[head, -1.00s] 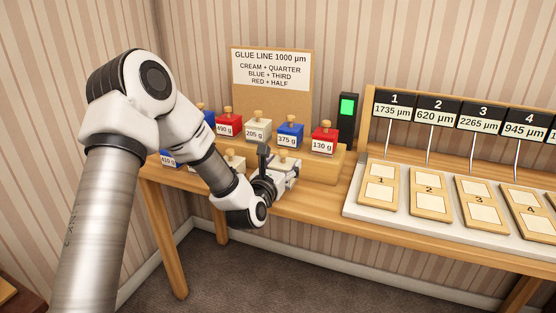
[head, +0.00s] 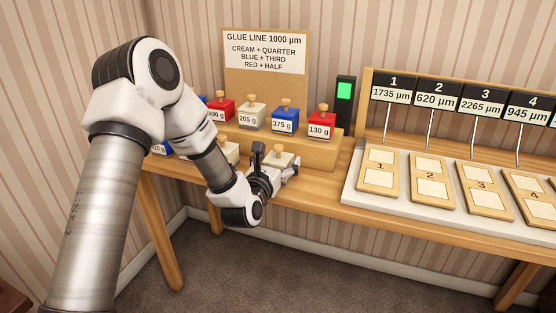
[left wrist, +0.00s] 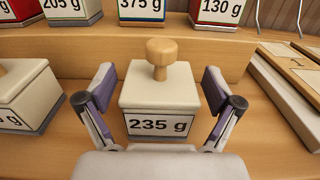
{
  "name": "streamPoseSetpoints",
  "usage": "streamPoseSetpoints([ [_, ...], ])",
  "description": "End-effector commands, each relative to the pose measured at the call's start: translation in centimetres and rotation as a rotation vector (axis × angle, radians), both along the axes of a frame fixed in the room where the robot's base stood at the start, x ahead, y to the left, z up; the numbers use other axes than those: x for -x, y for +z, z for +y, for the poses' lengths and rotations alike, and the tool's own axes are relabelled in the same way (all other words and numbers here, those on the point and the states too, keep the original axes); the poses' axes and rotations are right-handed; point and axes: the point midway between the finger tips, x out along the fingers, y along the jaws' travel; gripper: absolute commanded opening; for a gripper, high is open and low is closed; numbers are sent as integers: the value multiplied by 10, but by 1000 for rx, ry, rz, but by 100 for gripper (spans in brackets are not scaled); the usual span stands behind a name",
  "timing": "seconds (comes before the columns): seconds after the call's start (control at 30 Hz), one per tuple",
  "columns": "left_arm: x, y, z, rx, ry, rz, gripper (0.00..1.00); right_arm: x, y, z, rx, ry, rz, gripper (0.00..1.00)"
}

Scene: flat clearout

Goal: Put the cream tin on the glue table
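A cream tin with a round wooden knob, labelled 235 g (left wrist: 160,95), stands upright on the wooden table in the left wrist view. In the head view this cream tin (head: 283,159) is partly hidden behind my left gripper (head: 276,170). My left gripper (left wrist: 158,92) is open, with one finger on each side of the tin and a small gap at each side. A sign (head: 265,52) reads GLUE LINE 1000 µm, with cream + quarter, blue + third, red + half. I cannot tell which surface is the glue table. My right gripper is not in view.
A raised wooden step (head: 300,148) behind holds a 205 g cream tin (head: 251,117), a 375 g blue tin (head: 285,120) and a 130 g red tin (head: 321,126). Another cream tin (left wrist: 22,95) stands close left. Numbered plates (head: 381,172) lie right. A green light (head: 344,91) is lit.

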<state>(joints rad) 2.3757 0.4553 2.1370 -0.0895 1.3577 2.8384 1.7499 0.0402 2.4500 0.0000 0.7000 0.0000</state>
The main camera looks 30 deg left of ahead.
Motion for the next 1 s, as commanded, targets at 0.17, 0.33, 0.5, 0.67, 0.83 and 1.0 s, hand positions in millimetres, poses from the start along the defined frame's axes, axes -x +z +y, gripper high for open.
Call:
streamPoseSetpoints([
  [0.17,0,3,0,0,0,0,91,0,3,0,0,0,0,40],
  [0.33,21,2,-5,3,0,2,91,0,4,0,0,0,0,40],
  [0.5,67,2,-16,5,0,3,91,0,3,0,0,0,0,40],
  [0.67,100,10,-24,-1,-1,8,91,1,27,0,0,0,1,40],
  [0.83,116,4,-29,-11,-3,12,91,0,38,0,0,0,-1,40],
  [1.0,119,-47,-49,-313,-94,237,91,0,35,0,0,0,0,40],
])
